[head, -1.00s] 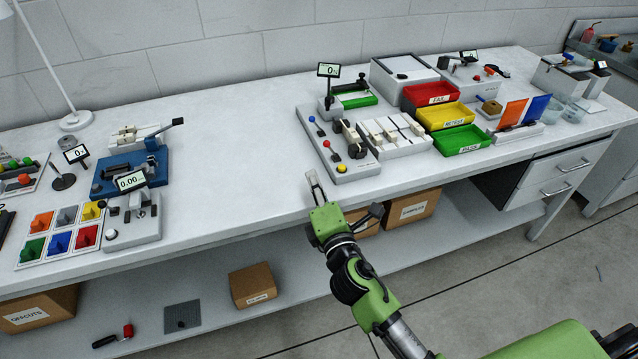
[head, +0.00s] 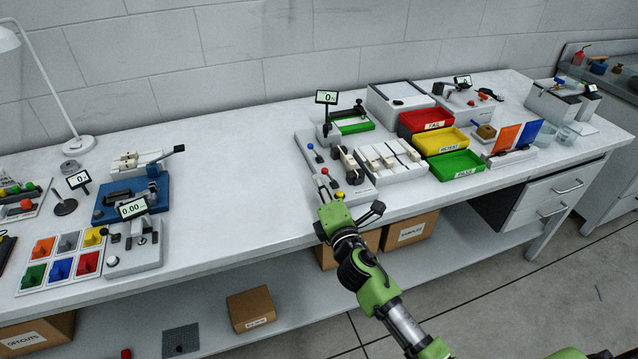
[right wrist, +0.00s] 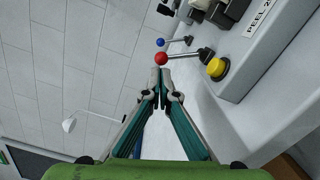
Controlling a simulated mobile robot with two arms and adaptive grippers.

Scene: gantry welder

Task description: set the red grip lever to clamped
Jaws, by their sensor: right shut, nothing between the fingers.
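The red grip lever's ball knob (right wrist: 161,58) is on a short dark rod at the side of the grey peel-tester base, between a blue-knobbed lever (right wrist: 160,42) and a yellow button (right wrist: 218,68). In the head view the red knob (head: 324,171) is at the base's left front part. My right gripper (head: 322,184) reaches in from the front, low at this edge. In the right wrist view its fingertips (right wrist: 165,76) are together and empty, just short of the red knob; contact cannot be told. My left gripper is not in view.
The peel-tester base (head: 355,190) bears a dark clamp (head: 350,162) close to the levers. White blocks (head: 392,160) and red, yellow and green trays (head: 457,165) stand to the right.

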